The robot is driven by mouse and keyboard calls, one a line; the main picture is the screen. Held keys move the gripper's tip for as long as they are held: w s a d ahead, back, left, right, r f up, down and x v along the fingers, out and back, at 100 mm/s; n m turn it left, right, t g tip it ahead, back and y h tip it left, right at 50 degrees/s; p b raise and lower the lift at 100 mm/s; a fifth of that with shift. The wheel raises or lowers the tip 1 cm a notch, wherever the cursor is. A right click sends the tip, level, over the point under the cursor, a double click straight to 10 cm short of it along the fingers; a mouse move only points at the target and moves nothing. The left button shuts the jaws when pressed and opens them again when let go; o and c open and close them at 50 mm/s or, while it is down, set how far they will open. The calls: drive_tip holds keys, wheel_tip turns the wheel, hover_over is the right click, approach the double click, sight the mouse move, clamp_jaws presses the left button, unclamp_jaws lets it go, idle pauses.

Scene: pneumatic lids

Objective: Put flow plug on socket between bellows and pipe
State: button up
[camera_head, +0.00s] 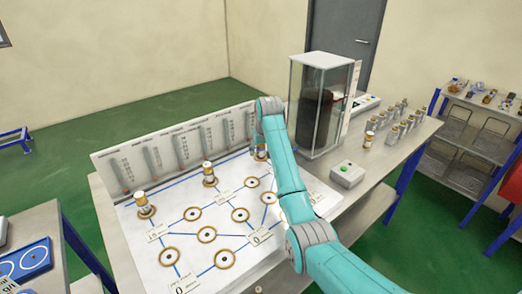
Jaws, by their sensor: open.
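A white board (140,238) with blue lines carries several brass-ringed round sockets (207,234). White-and-brass plugs stand upright at its back: one at the left (143,205), one in the middle (209,175), and one beside my arm (260,152), partly covered. I cannot tell which is the flow plug, or which socket lies between bellows and pipe; the labels are too small. A dark bellows-like body (313,112) stands inside a clear case. My teal arm reaches over the board's right side. My gripper is hidden behind it, so I cannot see its fingers.
The clear case (335,62) stands tall behind my arm. Several grey cylinders (392,135) and one with a brown band (369,139) stand on the right bench (385,165). A white box with a green button (346,174) sits nearer. A panel of gauges (180,150) edges the board's back.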

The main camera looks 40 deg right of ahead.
drive_tip(key=v, duration=1.2)
